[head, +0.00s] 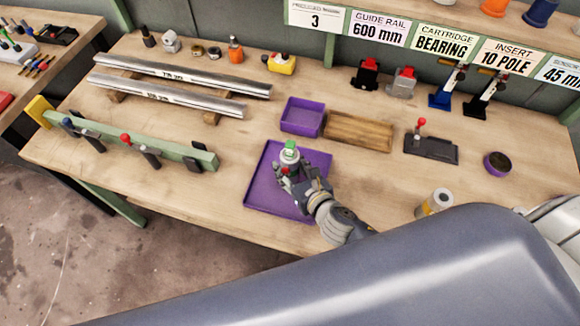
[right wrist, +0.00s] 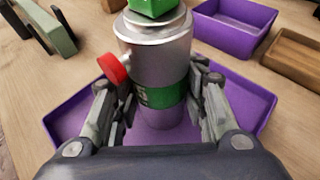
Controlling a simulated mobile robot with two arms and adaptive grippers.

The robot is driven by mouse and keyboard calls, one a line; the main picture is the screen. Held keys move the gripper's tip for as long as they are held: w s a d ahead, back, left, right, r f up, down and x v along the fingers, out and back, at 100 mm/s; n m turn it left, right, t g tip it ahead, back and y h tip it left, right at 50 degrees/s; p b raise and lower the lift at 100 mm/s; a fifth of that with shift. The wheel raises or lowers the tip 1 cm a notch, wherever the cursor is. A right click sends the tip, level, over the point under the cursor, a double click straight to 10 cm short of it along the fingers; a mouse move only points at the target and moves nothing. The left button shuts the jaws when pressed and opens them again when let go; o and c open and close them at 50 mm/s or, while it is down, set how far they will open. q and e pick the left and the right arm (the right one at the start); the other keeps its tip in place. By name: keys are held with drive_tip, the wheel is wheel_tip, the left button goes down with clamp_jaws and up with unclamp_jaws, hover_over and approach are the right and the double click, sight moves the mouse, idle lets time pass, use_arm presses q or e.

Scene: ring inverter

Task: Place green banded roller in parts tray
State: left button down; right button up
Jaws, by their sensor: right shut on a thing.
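The green banded roller (right wrist: 160,62) is a silver cylinder with a green band, a green top and a red knob on its side. It stands upright between the fingers of my right gripper (head: 287,172), which is shut on it. In the head view the roller's green top (head: 290,147) shows above the gripper. A large flat purple tray (head: 262,190) lies beneath the gripper and roller. It also shows in the right wrist view (right wrist: 258,100). Whether the roller's bottom touches the tray is hidden. My left gripper is not in view.
A small purple bin (head: 302,117) and a wooden tray (head: 358,132) sit behind the large tray. A green rail with clamps (head: 130,140) and two metal rails (head: 180,75) are at left. A dark fixture (head: 431,148) and a white-yellow can (head: 435,202) stand at right.

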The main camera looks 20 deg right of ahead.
drive_tip(key=shift+r, duration=0.1)
drive_tip(key=o, duration=1)
drive_tip(key=shift+f, duration=0.25)
drive_tip(key=o, duration=0.4)
drive_tip(key=shift+r, duration=0.1)
drive_tip(key=shift+s+r, duration=0.1)
drive_tip(key=shift+s, duration=0.05)
drive_tip(key=b+v, duration=0.1)
drive_tip(key=v, duration=0.9)
drive_tip(key=shift+s, duration=0.25)
drive_tip(key=shift+s+d+r+b, duration=0.15)
drive_tip(key=shift+s+r+b, duration=0.2)
drive_tip(key=shift+s, duration=0.25)
